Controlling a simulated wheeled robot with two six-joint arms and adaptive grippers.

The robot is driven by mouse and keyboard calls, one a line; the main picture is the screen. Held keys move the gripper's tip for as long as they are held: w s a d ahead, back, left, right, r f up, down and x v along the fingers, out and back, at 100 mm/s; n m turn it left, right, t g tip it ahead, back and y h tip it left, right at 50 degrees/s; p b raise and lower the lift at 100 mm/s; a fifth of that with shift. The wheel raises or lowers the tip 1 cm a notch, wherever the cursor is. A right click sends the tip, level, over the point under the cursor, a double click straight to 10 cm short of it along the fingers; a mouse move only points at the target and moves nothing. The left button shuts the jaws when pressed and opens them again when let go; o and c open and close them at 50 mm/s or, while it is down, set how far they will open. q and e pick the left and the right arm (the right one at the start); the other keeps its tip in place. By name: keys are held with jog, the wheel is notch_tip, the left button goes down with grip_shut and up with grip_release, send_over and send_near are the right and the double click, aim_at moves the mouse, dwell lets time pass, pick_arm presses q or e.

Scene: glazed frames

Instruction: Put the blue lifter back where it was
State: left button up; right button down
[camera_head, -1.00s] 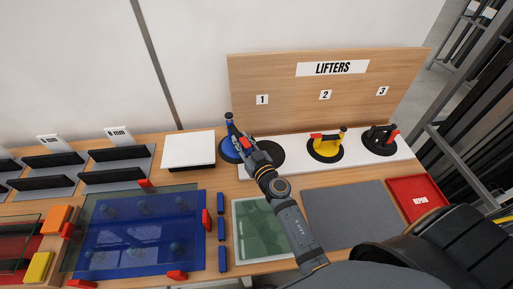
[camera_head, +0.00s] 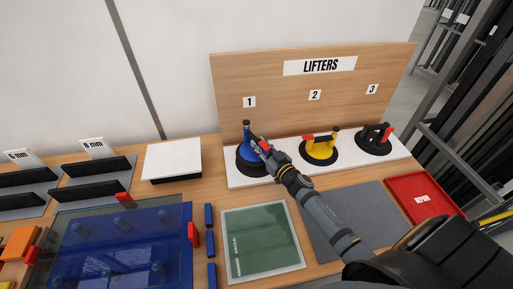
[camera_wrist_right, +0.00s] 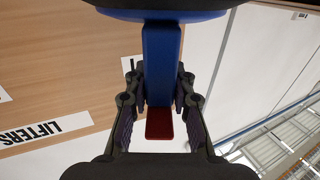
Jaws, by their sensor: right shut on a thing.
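The blue lifter (camera_head: 246,152) is in my right gripper (camera_head: 266,149), over the black round pad (camera_head: 243,171) under label 1 on the white strip. I cannot tell whether it touches the pad. In the right wrist view the lifter's blue handle (camera_wrist_right: 161,60) lies between the two fingers of my right gripper (camera_wrist_right: 160,108), with a red tab (camera_wrist_right: 159,124) at its end. The yellow lifter (camera_head: 320,148) stands under label 2 and the black lifter (camera_head: 373,138) under label 3. My left gripper is out of view.
The wooden LIFTERS board (camera_head: 240,85) stands behind the white strip (camera_head: 400,150). A white box (camera_head: 172,158) is left of it. In front lie a green pane (camera_head: 260,245), a grey mat (camera_head: 345,205) and a red tray (camera_head: 425,190). Blue glass (camera_head: 135,215) lies at left.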

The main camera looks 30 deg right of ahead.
jog(key=f+b, duration=0.2)
jog(key=f, duration=0.1)
jog(key=shift+d, duration=0.35)
jog(key=shift+w+f+b, duration=0.1)
jog(key=shift+f+b, duration=0.2)
jog(key=shift+b, duration=0.05)
jog(key=shift+f+b, duration=0.35)
jog(key=shift+f, duration=0.2)
jog(key=c, duration=1.1)
grip_release()
jog(key=shift+s+f, duration=0.2)
jog(key=shift+f, duration=0.05)
jog(key=shift+c, duration=0.2)
jog(key=shift+r, duration=0.1)
